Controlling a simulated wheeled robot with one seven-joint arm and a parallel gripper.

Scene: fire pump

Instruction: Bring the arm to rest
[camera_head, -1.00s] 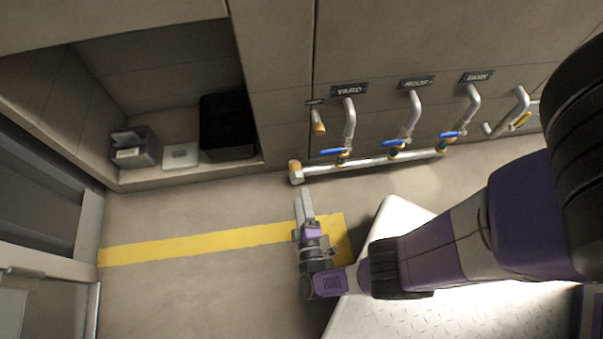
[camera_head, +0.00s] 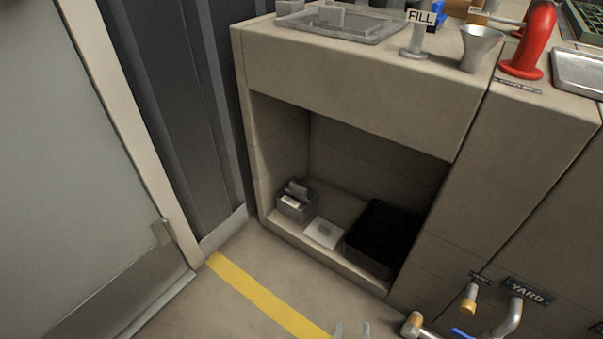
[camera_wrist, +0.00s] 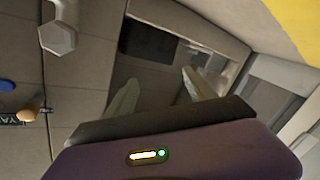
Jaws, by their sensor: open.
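My gripper (camera_wrist: 160,90) shows in the wrist view with its two fingers apart and nothing between them. In the head view only its fingertips (camera_head: 353,330) show at the bottom edge, over the floor beside the yellow line. The rest of my arm is out of the head view. Beyond the fingers, the wrist view shows the open cabinet bay and the capped end of a pipe (camera_wrist: 58,38). My gripper is apart from both.
The bay holds a black box (camera_head: 383,238), a white flat block (camera_head: 323,232) and a grey bin (camera_head: 296,203). The YARD pipe (camera_head: 508,318) and valves are at lower right. A FILL sign (camera_head: 421,17), funnel (camera_head: 480,48) and red pipe (camera_head: 532,40) stand on the counter. Floor left of my gripper is clear.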

